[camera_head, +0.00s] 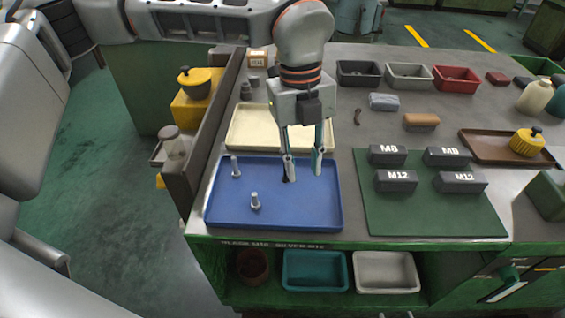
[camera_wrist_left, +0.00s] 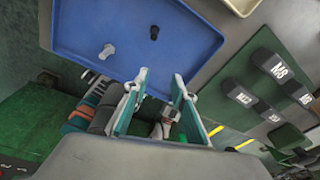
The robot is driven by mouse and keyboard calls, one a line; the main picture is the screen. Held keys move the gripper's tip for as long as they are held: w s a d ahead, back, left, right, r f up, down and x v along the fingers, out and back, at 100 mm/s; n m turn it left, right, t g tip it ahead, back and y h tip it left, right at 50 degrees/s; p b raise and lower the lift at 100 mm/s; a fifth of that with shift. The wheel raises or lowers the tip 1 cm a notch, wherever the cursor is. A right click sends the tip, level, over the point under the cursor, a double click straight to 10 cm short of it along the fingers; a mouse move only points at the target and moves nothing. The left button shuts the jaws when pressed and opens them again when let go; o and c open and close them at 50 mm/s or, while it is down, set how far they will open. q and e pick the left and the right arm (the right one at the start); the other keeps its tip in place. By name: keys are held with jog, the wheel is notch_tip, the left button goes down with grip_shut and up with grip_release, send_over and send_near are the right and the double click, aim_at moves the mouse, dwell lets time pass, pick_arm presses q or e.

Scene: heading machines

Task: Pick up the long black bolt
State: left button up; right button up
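A black bolt (camera_head: 286,179) stands in the blue tray (camera_head: 218,210), mostly hidden behind a finger of my left gripper in the head view. In the left wrist view the black bolt (camera_wrist_left: 154,33) shows whole, beyond the fingertips and apart from them. Two silver bolts stand in the same tray, one at the back left (camera_head: 235,167) and one at the front (camera_head: 255,201). My left gripper (camera_head: 304,168) points down over the tray's right part. Its fingers are spread with nothing between them, as the left wrist view (camera_wrist_left: 160,78) also shows. My right gripper is not in view.
A cream tray (camera_head: 240,128) lies behind the blue one. A green mat (camera_head: 420,217) with several labelled blocks (M8, M12) (camera_head: 396,180) is at the right. A raised dark edge (camera_head: 205,140) borders the table's left side. Bins (camera_head: 315,271) stand on the shelf below.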

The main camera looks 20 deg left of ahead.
aim_at(285, 178)
pick_arm(q)
jog(key=shift+n+t+y, duration=0.5)
jog(key=shift+n+y, duration=0.1)
jog(key=w+a, duration=0.2)
jog(key=a, duration=0.1)
jog(key=a+r, duration=0.1)
jog(key=shift+w+a, duration=0.15)
jog(key=shift+w, duration=0.25)
jog(key=f, duration=0.3)
jog(key=f+p, duration=0.1)
jog(key=f, duration=0.3)
jog(key=shift+w+a, duration=0.15)
jog(key=shift+w, duration=0.05)
grip_shut()
